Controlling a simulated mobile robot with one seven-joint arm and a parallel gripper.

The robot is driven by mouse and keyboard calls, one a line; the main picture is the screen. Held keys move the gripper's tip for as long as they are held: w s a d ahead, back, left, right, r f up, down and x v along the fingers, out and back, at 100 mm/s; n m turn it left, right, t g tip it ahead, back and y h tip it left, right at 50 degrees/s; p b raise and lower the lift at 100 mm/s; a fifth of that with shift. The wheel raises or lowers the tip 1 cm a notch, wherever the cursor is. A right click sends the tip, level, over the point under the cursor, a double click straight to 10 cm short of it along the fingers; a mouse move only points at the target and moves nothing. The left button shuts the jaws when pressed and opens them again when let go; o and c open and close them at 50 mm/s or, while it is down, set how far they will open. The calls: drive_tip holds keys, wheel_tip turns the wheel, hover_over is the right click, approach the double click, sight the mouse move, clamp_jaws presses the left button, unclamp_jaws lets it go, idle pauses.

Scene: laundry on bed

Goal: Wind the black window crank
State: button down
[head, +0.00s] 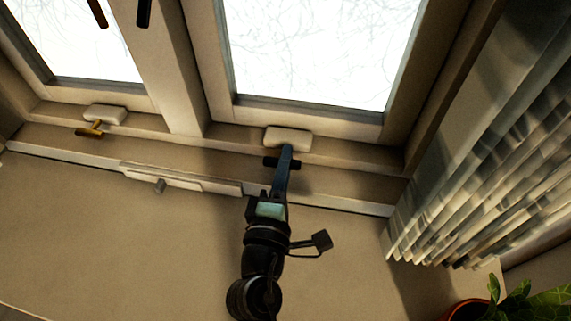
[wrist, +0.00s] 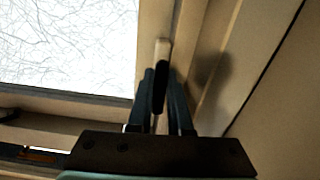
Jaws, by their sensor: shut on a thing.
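The black window crank (head: 269,162) is below the right window, at its pale housing (head: 288,137) on the sill. Only short black ends show on either side of my gripper in the head view. In the wrist view the dark crank (wrist: 159,90) lies between my two fingers, with the pale housing (wrist: 162,52) beyond it. My gripper (head: 286,157) reaches up from below and is shut on the crank. It also shows in the wrist view (wrist: 162,78). The fingers hide much of the crank.
A brass crank (head: 94,129) sits on a similar housing (head: 105,114) under the left window. A pleated curtain (head: 480,165) hangs at right, with a potted plant (head: 520,302) below.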

drive_tip(key=shift+m, duration=0.4)
drive_tip(key=c, duration=0.8)
unclamp_jaws()
drive_tip(key=shift+c, duration=0.2)
drive_tip(key=s+b, duration=0.1)
drive_tip(key=s, duration=0.3)
drive_tip(key=s+a+b, duration=0.1)
drive_tip(key=s, duration=0.3)
drive_tip(key=s+a+b, duration=0.1)
drive_tip(key=s+b, duration=0.1)
drive_tip(key=s, duration=0.2)
drive_tip(key=shift+a+f, duration=0.15)
drive_tip(key=shift+a, duration=0.05)
drive_tip(key=shift+s, duration=0.4)
drive_tip(key=shift+a, duration=0.1)
